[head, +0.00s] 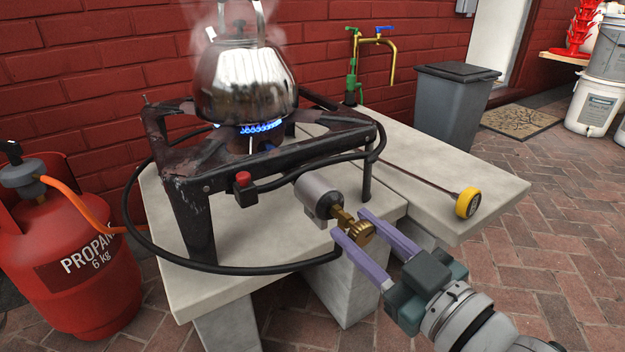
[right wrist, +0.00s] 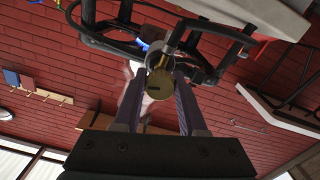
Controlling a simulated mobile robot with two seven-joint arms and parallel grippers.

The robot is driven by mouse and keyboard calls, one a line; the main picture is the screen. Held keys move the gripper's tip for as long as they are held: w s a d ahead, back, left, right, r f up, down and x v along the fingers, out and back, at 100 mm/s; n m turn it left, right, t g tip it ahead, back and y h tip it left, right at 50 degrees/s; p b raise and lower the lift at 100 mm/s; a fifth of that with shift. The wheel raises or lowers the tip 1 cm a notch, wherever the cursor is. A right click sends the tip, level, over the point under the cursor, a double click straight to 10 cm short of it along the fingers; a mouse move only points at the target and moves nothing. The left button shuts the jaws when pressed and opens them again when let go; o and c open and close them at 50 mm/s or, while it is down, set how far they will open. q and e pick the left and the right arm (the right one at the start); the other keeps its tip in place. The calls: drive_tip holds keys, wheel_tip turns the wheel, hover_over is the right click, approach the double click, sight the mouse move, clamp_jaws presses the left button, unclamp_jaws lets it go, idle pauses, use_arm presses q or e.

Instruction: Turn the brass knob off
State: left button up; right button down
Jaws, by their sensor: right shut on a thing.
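The brass knob (head: 361,232) sits at the end of a brass stem on a grey metal cylinder (head: 318,194) at the front of the burner. My right gripper (head: 354,224) has its two purple fingers on either side of the knob and is shut on it. In the right wrist view the round face of the knob (right wrist: 159,84) shows between the fingertips. A blue flame (head: 262,127) burns under the kettle (head: 245,85), and steam rises around the kettle. My left gripper is in neither view.
The black burner stand (head: 190,165) is on a pale stone slab (head: 235,285). A black hose loops around its front. A red propane cylinder (head: 75,265) stands at the left. A yellow-ended rod (head: 468,203) lies on the right slab. A grey bin (head: 450,105) stands behind.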

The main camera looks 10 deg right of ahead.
drive_tip(key=shift+m, duration=1.2)
drive_tip(key=shift+c, duration=2.3)
unclamp_jaws()
drive_tip(key=p+v, duration=0.3)
drive_tip(key=v, duration=0.7)
drive_tip(key=shift+p, duration=0.35)
